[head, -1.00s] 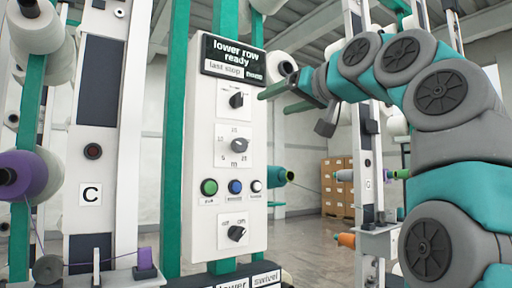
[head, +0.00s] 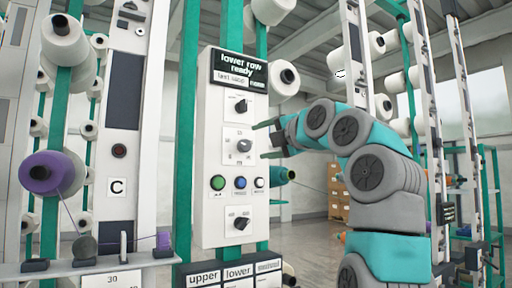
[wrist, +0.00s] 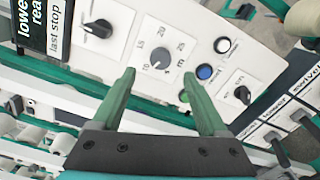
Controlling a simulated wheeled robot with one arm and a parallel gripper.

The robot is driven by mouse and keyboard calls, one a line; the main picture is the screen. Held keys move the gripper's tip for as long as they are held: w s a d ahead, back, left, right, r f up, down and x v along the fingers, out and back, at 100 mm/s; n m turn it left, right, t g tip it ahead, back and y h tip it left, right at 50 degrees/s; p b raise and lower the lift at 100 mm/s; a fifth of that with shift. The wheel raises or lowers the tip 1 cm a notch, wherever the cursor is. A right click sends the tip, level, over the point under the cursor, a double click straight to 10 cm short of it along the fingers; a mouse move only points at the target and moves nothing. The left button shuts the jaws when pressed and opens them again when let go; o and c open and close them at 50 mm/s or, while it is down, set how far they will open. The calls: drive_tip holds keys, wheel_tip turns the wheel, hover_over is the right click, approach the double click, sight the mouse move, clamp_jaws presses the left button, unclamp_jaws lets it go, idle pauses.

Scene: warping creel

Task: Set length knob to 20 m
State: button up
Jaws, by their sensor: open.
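The length knob (head: 243,146) is the dark middle dial on the white control panel (head: 210,220), with numbers and an "m" around it. In the wrist view the length knob (wrist: 160,62) sits just beyond and between the fingertips. Marks 10, 15, 20 and 25 show around it, but I cannot tell surely which its pointer faces. My gripper (wrist: 158,75) is open with nothing between its green fingers. In the head view my gripper (head: 270,140) is at the panel's right edge, level with the length knob. Contact with the knob cannot be seen.
A display (head: 240,70) reads "lower row ready". Another knob (head: 241,105) is above the length knob. Green (head: 218,182), blue (head: 239,182) and white (head: 259,183) buttons and a lower knob (head: 241,223) are below. Creel posts with yarn cones stand on both sides.

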sight(247, 146)
drive_tip(key=shift+n, duration=0.3)
drive_tip(key=p+x, duration=0.3)
drive_tip(key=x, duration=0.3)
drive_tip(key=shift+w+a, duration=0.25)
drive_tip(key=shift+a, duration=0.05)
drive_tip(key=shift+w+a+f, duration=0.1)
drive_tip(key=shift+w+a, duration=0.25)
drive_tip(key=shift+w, duration=0.15)
drive_tip(key=shift+c, duration=0.3)
clamp_jaws()
